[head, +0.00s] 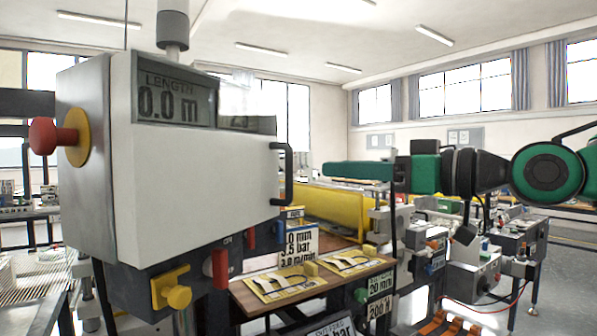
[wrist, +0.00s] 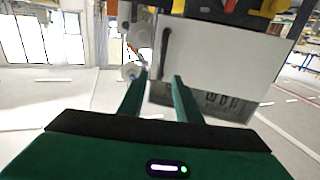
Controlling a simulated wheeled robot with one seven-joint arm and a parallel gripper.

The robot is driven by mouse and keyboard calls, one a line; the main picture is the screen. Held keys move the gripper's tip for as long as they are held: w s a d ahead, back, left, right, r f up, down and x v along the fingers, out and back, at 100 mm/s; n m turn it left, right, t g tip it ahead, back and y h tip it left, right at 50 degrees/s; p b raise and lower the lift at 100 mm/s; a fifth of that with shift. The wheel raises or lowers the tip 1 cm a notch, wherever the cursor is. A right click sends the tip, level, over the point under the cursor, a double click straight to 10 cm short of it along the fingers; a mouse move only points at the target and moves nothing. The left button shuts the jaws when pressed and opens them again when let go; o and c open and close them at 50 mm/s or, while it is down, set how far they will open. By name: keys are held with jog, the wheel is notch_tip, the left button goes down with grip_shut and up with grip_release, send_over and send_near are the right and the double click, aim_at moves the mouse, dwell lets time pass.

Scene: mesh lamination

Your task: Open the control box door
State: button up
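The control box (head: 85,150) is a grey box at the left of the head view, with a white front door (head: 205,165). The door looks closed. A black bar handle (head: 283,174) stands upright at the door's right edge. My green gripper (head: 330,170) points left toward the handle, apart from it. In the wrist view the box is upside down, its door (wrist: 218,60) facing me. There the handle (wrist: 165,55) lies beyond the fingertips, in line with the gap between them. My gripper (wrist: 161,76) is open and empty there.
A red knob (head: 44,136) on a yellow disc sticks out of the box's left side. A yellow knob (head: 178,297) and a red lever (head: 220,268) sit below the door. A brown board (head: 290,290) with labels lies under the handle. A yellow guard (head: 335,208) stands behind.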

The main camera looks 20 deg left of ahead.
jog(key=x, duration=1)
jog(key=shift+a, duration=0.3)
jog(key=shift+r, duration=0.1)
grip_shut()
